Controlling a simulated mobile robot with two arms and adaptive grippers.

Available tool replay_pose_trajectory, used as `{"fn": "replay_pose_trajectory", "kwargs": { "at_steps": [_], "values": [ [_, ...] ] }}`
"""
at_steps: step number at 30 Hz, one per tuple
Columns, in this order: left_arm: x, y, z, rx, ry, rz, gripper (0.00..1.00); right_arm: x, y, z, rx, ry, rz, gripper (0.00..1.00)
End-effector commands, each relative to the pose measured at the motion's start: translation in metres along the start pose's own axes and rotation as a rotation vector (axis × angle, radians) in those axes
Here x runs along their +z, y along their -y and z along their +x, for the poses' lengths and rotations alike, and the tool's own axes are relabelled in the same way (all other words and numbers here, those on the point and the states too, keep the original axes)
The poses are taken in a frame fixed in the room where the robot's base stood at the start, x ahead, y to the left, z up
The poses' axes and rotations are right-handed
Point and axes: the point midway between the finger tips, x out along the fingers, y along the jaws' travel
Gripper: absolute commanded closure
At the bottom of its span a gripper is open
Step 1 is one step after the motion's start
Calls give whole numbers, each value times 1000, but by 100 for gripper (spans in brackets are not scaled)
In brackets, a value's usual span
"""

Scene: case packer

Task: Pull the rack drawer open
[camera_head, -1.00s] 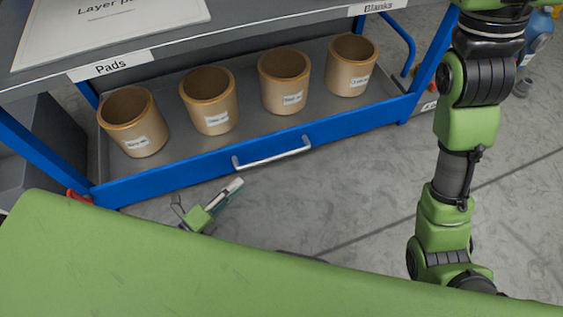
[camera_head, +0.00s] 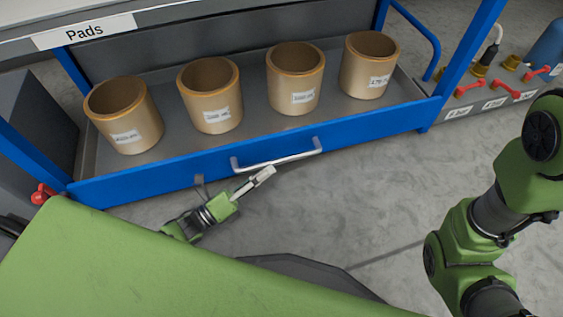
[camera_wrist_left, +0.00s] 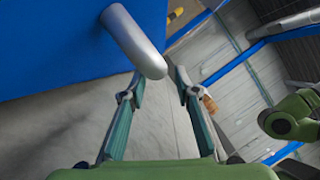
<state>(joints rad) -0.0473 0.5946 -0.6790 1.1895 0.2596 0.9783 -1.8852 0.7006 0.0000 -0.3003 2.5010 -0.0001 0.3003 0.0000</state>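The rack drawer has a blue front (camera_head: 275,160) with a silver bar handle (camera_head: 280,160) across its middle. Its grey tray holds several tan cups, among them one at the right (camera_head: 368,68). My left gripper (camera_head: 264,176) is just below and in front of the handle in the head view. In the left wrist view, the left gripper (camera_wrist_left: 160,84) has its two fingers apart. The handle (camera_wrist_left: 136,42) shows just beyond the fingertips, toward the left finger; I cannot tell whether they touch. My right arm shows at the right, but its gripper is out of view.
A shelf labelled "Pads" (camera_head: 84,31) sits above the drawer. Blue rack posts (camera_head: 470,55) flank it. Red-handled fittings (camera_head: 505,90) stand on a grey block at the right.

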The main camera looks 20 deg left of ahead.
Motion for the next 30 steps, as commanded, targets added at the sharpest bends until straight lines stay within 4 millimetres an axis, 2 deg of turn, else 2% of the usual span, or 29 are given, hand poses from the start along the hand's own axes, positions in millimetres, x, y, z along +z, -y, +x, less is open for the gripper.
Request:
{"fn": "replay_pose_trajectory", "kwargs": {
  "at_steps": [3,9,15,22,25,26,30],
  "values": [
    [-1,-2,24,-4,1,1,71,-4,2,-12,0,1,0,60],
    [-1,-2,51,-2,1,0,71,-7,4,-21,0,0,0,60],
    [-1,-1,60,1,0,-1,71,-8,5,-23,-1,0,0,60],
    [0,0,61,1,0,-1,71,-8,5,-23,-1,0,0,60],
    [0,0,61,1,0,-1,97,-8,5,-23,-1,0,0,60],
    [0,0,61,2,0,-1,100,-8,5,-23,-1,1,0,60],
    [0,0,61,2,0,-1,100,-8,5,-23,-1,1,0,60]
  ]
}}
